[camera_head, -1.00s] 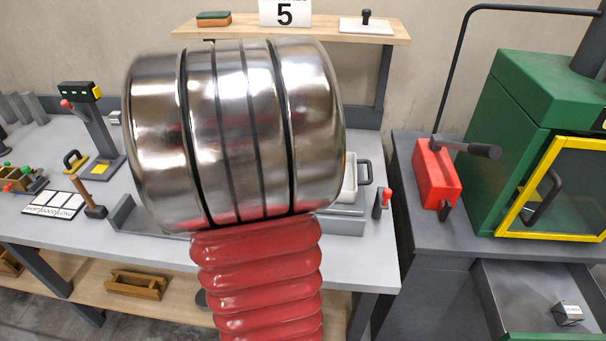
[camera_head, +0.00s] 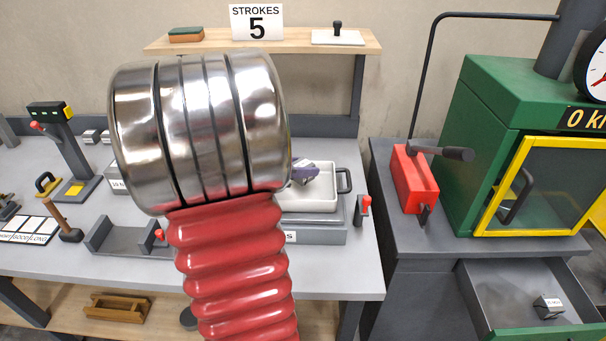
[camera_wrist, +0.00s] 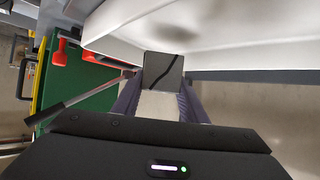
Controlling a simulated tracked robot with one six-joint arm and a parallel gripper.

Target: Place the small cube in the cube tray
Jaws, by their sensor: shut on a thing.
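A small grey cube (camera_wrist: 163,73) with a dark crack-like line sits between the fingertips of my gripper (camera_wrist: 160,88) in the wrist view. My gripper is shut on it. A white tray (camera_wrist: 225,57) fills the top of that view, behind the cube. In the head view the white tray (camera_head: 322,205) stands on a grey box on the bench. The purple fingers of my gripper (camera_head: 305,170) show over this tray, just right of my metal arm link. The cube is not clearly visible there. I cannot tell whether it touches the tray.
A grey open holder (camera_head: 125,238) lies left of my arm, with a mallet (camera_head: 66,227) beyond it. A red lever box (camera_head: 414,180) and a green press (camera_head: 500,130) stand at right. An open drawer (camera_head: 505,290) below holds a labelled cube (camera_head: 548,306). My arm hides the bench's middle.

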